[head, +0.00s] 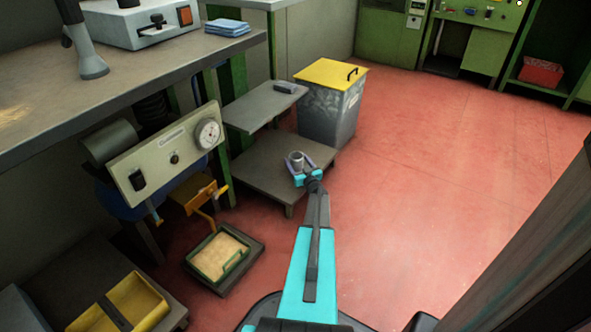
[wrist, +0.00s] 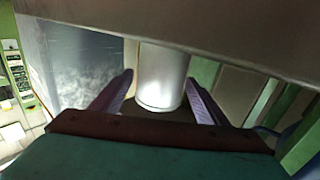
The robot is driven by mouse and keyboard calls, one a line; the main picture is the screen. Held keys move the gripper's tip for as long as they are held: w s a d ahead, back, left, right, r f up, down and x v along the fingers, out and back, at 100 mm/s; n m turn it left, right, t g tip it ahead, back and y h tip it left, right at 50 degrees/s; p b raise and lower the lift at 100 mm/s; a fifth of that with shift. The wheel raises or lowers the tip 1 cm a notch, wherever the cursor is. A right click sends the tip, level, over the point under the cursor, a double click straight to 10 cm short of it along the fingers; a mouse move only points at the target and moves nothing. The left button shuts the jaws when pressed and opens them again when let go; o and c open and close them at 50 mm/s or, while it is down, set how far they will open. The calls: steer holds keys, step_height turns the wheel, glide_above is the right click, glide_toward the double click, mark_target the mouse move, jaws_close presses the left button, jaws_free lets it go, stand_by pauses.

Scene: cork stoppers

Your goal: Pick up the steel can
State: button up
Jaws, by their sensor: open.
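The steel can (head: 296,159) is a small grey cylinder standing upright on the low grey platform (head: 262,172) in the head view. In the wrist view the can (wrist: 162,78) is a bright pale cylinder, its top hidden behind a grey slab edge. My gripper (head: 302,165) is open at the can. In the wrist view my gripper's fingers (wrist: 160,95) are spread, one on each side of the can, with a gap visible on the left. I cannot tell whether the right finger touches it.
A grey shelf (head: 262,108) with a small dark block (head: 285,87) sits above and behind the platform. A grey bin with a yellow lid (head: 330,73) stands just behind the can. A machine with a gauge (head: 170,150) is at left. Red floor (head: 440,190) is open at right.

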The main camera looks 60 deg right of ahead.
steer(key=shift+w+d, duration=0.4)
steer(key=shift+w, duration=0.2)
steer(key=shift+c, duration=0.5)
steer(key=c, duration=1.1)
